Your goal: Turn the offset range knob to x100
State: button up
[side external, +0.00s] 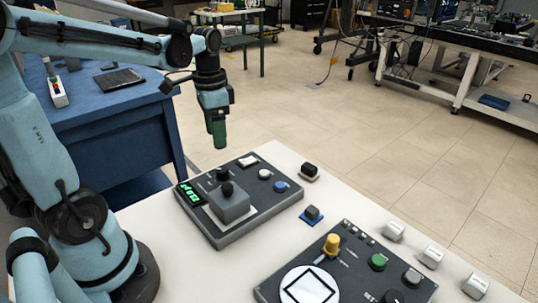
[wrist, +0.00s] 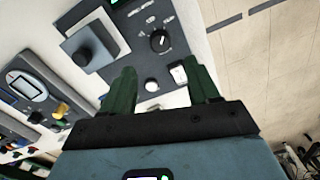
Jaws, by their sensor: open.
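A dark panel (side external: 255,220) lies on the white table. A black round knob (wrist: 159,41) with a white pointer line and marks around it sits on this panel in the wrist view; it looks like the offset range knob, but its lettering is too small to read. In the side view a black knob (side external: 222,173) shows near the panel's back edge, partly behind a grey box. My gripper (side external: 218,140) hangs above and behind the panel, fingers down, apart from the knob. In the wrist view my gripper (wrist: 160,82) has its green fingers spread with nothing between them.
A raised grey box (side external: 230,203) with a black knob stands on the panel beside a green display (side external: 189,193). A white switch (side external: 248,160) and a blue button (side external: 280,187) are also there. A second panel (side external: 350,265) with a yellow knob (side external: 331,243) lies right.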

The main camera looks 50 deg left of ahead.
jog(key=shift+r, duration=1.05)
jog(key=shift+d, duration=0.1)
jog(key=d+n+t, duration=0.1)
jog(key=d+t, duration=0.1)
jog(key=d, duration=0.1)
jog(key=s+d+f+n+t, duration=0.1)
jog(key=d+t, duration=0.1)
jog(key=d, duration=0.2)
jog(key=d+f+t, duration=0.1)
jog(key=d+t, duration=0.1)
jog(key=d, duration=0.1)
jog(key=shift+s+d+n+t, duration=0.25)
jog(key=shift+s+n+t, duration=0.05)
jog(key=shift+s+n, duration=0.1)
jog(key=shift+d+t, duration=0.3)
jog(key=shift+d, duration=0.1)
